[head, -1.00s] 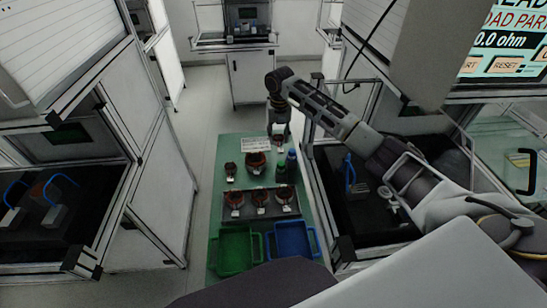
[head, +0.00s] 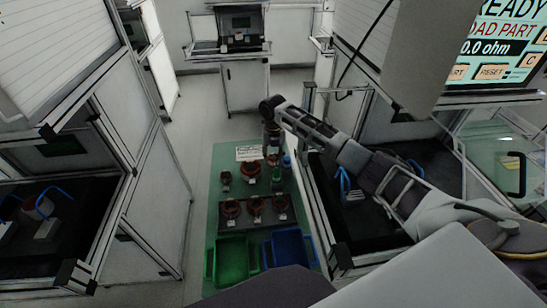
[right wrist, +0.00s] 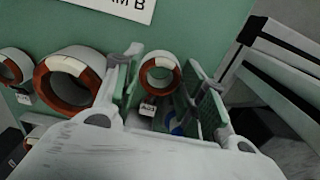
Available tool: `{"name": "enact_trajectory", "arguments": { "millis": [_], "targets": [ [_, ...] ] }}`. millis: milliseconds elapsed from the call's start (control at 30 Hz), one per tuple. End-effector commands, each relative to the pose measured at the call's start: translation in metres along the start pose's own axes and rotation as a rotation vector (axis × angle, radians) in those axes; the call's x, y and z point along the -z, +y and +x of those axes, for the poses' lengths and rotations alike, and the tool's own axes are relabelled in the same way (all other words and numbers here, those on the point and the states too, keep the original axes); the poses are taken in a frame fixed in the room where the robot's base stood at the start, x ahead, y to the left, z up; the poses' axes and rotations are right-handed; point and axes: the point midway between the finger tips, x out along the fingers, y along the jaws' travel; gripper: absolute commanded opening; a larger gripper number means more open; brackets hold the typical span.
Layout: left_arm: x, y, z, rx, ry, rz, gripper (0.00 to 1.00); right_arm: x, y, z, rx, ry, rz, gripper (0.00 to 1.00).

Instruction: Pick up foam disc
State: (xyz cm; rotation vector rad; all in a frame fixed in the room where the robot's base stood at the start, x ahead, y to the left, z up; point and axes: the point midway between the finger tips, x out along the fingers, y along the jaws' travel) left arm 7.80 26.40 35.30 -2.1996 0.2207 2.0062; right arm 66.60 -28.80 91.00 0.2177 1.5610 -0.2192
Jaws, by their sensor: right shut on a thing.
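I cannot make out a foam disc in any view. My right gripper (head: 271,140) reaches down over the far end of the green table (head: 228,150). The right wrist view shows its fingers (right wrist: 165,85) on both sides of a small copper-and-white ring (right wrist: 160,74) with a tag that seems to read A-03. The gripper is shut on this ring, which appears upright; whether it touches the table is unclear. A larger copper ring (right wrist: 72,80) stands to its left, apart from the fingers. My left gripper is not in view.
Several tagged rings stand on the green table, some on a dark plate (head: 243,224). A green bin (head: 232,258) and a blue bin (head: 288,247) are at the near end. A framed workstation (head: 340,240) borders the right.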

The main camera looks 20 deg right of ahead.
Motion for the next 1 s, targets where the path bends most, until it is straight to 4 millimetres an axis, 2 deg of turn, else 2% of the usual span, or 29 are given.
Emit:
{"name": "enact_trajectory", "arguments": {
  "millis": [167,633,667,700,800,1000],
  "targets": [
    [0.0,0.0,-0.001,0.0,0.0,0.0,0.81,0.0,0.0,0.012,0.0,0.0,0.001,0.14],
    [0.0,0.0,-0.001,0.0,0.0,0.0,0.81,0.0,0.0,0.016,-0.001,-0.001,0.001,0.14],
    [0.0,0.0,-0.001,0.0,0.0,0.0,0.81,0.0,0.0,0.016,0.0,-0.001,0.001,0.45],
    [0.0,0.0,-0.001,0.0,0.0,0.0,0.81,0.0,0.0,0.016,0.0,-0.001,0.001,0.5],
    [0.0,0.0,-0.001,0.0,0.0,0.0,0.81,0.0,0.0,0.016,0.0,0.0,0.001,0.63],
    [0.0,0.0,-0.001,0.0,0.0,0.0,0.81,0.0,0.0,0.016,0.0,0.0,0.001,0.63]
  ]
}}
